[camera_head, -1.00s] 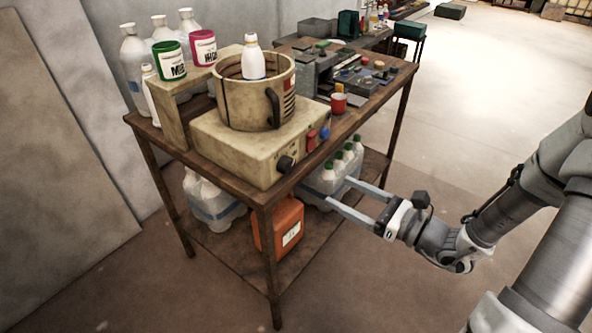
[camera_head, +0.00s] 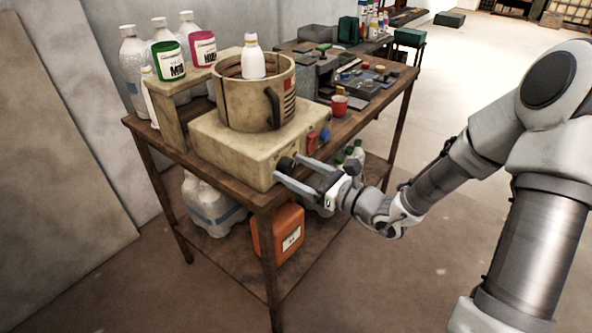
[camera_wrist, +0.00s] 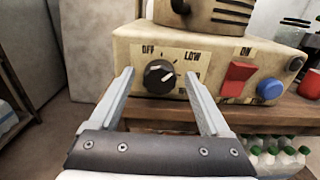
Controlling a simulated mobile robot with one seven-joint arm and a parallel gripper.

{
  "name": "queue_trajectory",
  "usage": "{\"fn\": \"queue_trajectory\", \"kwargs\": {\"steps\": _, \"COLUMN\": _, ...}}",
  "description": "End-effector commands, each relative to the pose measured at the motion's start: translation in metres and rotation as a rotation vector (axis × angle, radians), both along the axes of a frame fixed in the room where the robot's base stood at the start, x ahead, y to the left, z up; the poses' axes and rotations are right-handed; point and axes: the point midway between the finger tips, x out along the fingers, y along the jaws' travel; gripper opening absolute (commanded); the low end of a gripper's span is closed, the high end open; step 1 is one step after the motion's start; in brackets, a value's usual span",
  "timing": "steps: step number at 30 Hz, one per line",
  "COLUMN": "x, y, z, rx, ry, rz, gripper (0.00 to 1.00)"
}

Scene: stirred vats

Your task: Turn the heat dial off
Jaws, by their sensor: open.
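The heat dial is a round black knob (camera_wrist: 159,76) on the front of a cream heater box (camera_wrist: 130,42). In the wrist view its white pointer aims up and right, toward the side marked LOW; OFF is printed at its upper left. The dial (camera_head: 286,164) also shows in the head view, near the box's front corner. My gripper (camera_head: 290,168) is open and empty. In the wrist view its two fingers (camera_wrist: 160,80) reach toward the box, one on each side of the dial. I cannot tell whether they touch it.
A vat (camera_head: 243,100) with a white bottle (camera_head: 253,58) stands on the heater box. A red switch (camera_wrist: 237,78) and a blue button (camera_wrist: 270,89) sit right of the dial. A red cup (camera_head: 339,105) stands on the table (camera_head: 190,160). The floor in front is clear.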

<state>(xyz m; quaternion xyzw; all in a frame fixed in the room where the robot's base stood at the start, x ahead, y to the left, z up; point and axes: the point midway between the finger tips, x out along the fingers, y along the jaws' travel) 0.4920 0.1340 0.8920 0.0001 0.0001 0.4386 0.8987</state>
Motion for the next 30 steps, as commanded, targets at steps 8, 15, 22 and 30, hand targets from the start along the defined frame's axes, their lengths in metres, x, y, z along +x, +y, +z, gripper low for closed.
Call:
{"fn": "queue_trajectory", "kwargs": {"steps": 8, "x": -0.0003, "y": -0.0004, "z": -0.0001, "rx": 0.000, "ry": 0.000, "rz": 0.000, "gripper": 0.43}}
{"fn": "queue_trajectory", "kwargs": {"steps": 15, "x": -0.0004, "y": -0.0005, "z": -0.0002, "rx": 0.000, "ry": 0.000, "rz": 0.000, "gripper": 0.00}}
{"fn": "queue_trajectory", "kwargs": {"steps": 22, "x": -0.0004, "y": -0.0004, "z": -0.0008, "rx": -0.010, "ry": -0.011, "rz": 0.000, "gripper": 0.00}}
{"fn": "queue_trajectory", "kwargs": {"steps": 30, "x": -0.0009, "y": 0.0001, "z": -0.0023, "rx": -0.083, "ry": -0.105, "rz": 0.001, "gripper": 0.00}}
